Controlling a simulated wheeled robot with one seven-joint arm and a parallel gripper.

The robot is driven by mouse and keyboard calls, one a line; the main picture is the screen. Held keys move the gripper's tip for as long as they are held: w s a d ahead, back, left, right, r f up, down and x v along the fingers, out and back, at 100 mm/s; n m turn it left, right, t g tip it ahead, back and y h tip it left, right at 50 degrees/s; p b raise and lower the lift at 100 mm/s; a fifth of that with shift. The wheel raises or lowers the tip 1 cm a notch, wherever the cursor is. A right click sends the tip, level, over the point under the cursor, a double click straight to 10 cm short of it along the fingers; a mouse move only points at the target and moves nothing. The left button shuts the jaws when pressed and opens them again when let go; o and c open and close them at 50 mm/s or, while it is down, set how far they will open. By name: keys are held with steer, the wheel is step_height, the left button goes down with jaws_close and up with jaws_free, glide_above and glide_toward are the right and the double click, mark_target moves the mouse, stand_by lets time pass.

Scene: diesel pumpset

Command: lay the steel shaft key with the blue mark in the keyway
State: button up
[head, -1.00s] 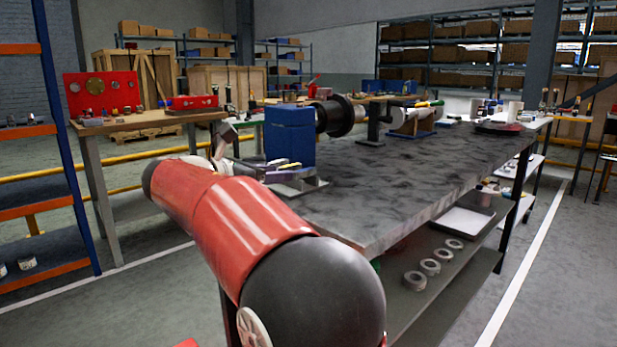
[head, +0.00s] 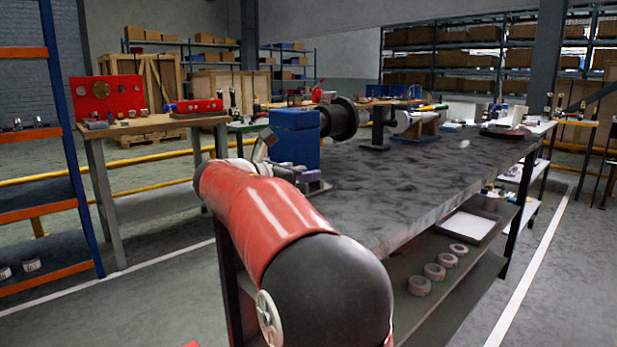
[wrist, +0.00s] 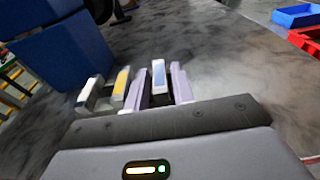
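In the wrist view, the steel key with the blue mark (wrist: 159,76) lies between the two purple-grey fingers of my gripper (wrist: 158,90). The right finger is close against the key. A narrow gap shows on its left, so the fingers look open around it. A key with a yellow mark (wrist: 122,80) lies just left of the left finger, and a pale key (wrist: 89,91) lies farther left. I cannot make out the keyway.
A blue block (head: 295,140) stands beside the keys on the dark bench (head: 400,185), with a black flanged wheel (head: 338,118) behind it. A blue cradle (head: 416,135) with a pale cylinder stands farther back. The bench's middle is mostly clear. A blue bin (wrist: 297,15) shows in the wrist view.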

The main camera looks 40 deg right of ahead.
jaws_close()
steer(key=shift+r, duration=0.1)
